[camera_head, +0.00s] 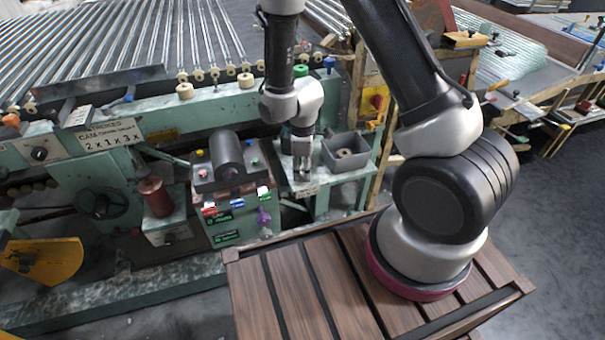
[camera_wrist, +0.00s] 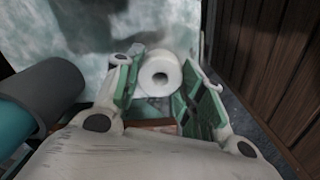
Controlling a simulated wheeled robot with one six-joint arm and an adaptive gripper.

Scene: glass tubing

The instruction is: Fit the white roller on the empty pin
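A white roller (camera_wrist: 161,72) with a dark centre hole shows in the wrist view, over a pale green marbled surface (camera_wrist: 90,30). My gripper (camera_wrist: 162,62) has one finger on either side of it. The finger pads look close to its sides, but I cannot tell whether they press on it. In the head view my gripper (camera_head: 302,170) points down just left of the grey bin, low over the small green table. Cream rollers (camera_head: 185,90) and (camera_head: 246,81) sit along the machine's green rail.
Left of my gripper stands a control box with a dark cylinder (camera_head: 228,155) on top; a dark cylinder (camera_wrist: 45,90) also shows at the wrist view's left. Glass tubes (camera_head: 130,40) lie behind the rail.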

